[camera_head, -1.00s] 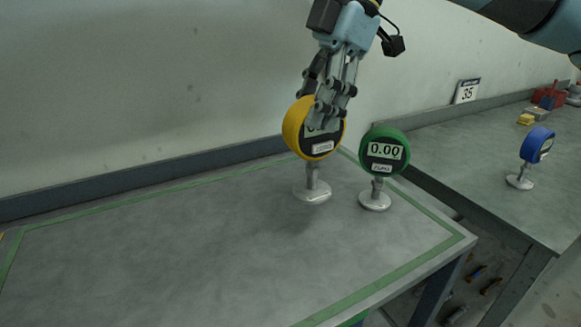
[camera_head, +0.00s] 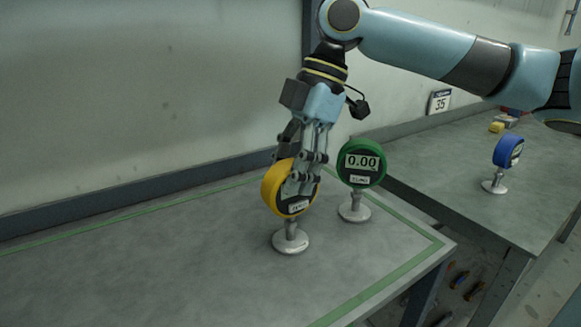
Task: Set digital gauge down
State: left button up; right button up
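A yellow digital gauge (camera_head: 270,192) with a metal stem and round base is upright at the grey table (camera_head: 170,265). Its base looks at or very near the tabletop; I cannot tell whether it touches. My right gripper (camera_head: 300,180) comes down from above, with its fingers around the yellow gauge's body and covering most of its display. A green digital gauge (camera_head: 361,163) reading 0.00 stands upright on its own base just to the right, apart from the yellow one. My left gripper is not in view.
A green tape line (camera_head: 385,281) runs along the table's edges. Beyond a gap on the right, a second bench (camera_head: 450,180) holds a blue gauge (camera_head: 504,152) and a yellow block (camera_head: 497,127). A sign (camera_head: 439,101) reading 35 stands behind. The table's left part is clear.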

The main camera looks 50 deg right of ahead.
jog(key=shift+o, duration=0.8)
jog(key=shift+d+r, duration=0.25)
jog(key=shift+r, duration=0.35)
jog(key=p+v, duration=0.3)
jog(key=v, duration=0.2)
jog(key=shift+s, duration=0.15)
jog(key=shift+p+v, duration=3)
jog(key=shift+p, duration=2.4)
